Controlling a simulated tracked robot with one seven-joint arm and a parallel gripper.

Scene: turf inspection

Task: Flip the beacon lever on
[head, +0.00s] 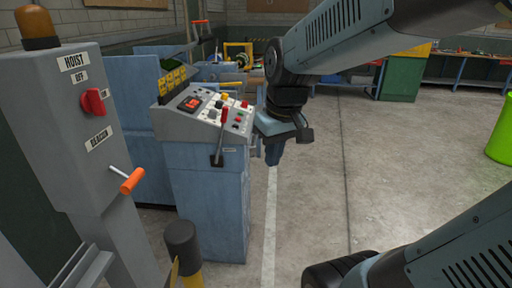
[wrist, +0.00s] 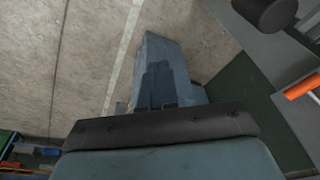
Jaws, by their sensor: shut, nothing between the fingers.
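The beacon lever is a thin metal rod with an orange handle (head: 131,181). It sticks out from the grey hoist cabinet (head: 60,140) at the left, under the BEACON label (head: 98,139), and slopes down to the right. Its orange handle also shows at the right edge of the wrist view (wrist: 302,87). An amber lamp (head: 36,24) sits on top of the cabinet and does not look lit. My gripper (head: 272,158) is shut and empty, pointing down, well to the right of the lever and apart from it. Its fingers show in the wrist view (wrist: 160,75).
A red knob (head: 94,101) is on the cabinet above the lever. A blue control console (head: 205,195) with buttons stands between the cabinet and my gripper. A dark-topped post (head: 182,240) stands in front. Bare concrete floor (head: 370,150) lies to the right.

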